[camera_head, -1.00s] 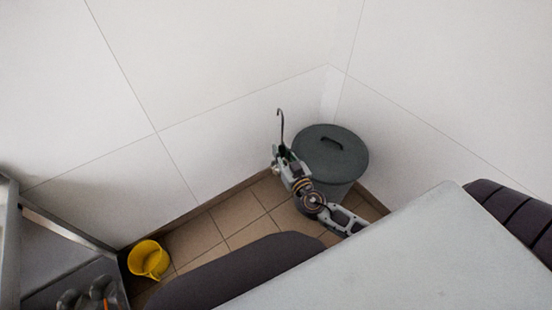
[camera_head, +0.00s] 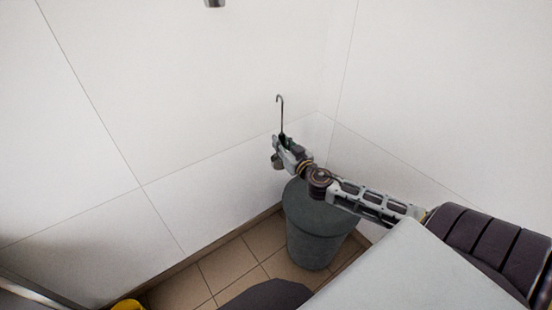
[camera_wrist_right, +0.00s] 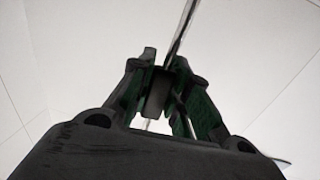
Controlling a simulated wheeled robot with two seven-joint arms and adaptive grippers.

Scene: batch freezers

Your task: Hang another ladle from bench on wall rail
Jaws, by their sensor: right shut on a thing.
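The ladle (camera_head: 281,113) stands upright in my right gripper (camera_head: 281,142), with its hooked handle end up and its metal bowl (camera_head: 278,162) below the jaws. The right gripper is shut on the handle, in front of the white wall and above the grey bin. In the right wrist view the thin handle (camera_wrist_right: 184,30) passes up between the fingers of the gripper (camera_wrist_right: 158,85). The wall rail is not clearly in view; only a small metal piece (camera_head: 214,3) shows at the top edge of the head view. My left gripper and the bench top are not in view.
A grey lidded bin (camera_head: 318,230) stands on the tiled floor (camera_head: 225,270) in the corner, below my right arm. A yellow bucket (camera_head: 128,305) is cut off at the bottom left. A metal frame edge (camera_head: 30,290) is at lower left. The wall around the ladle is clear.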

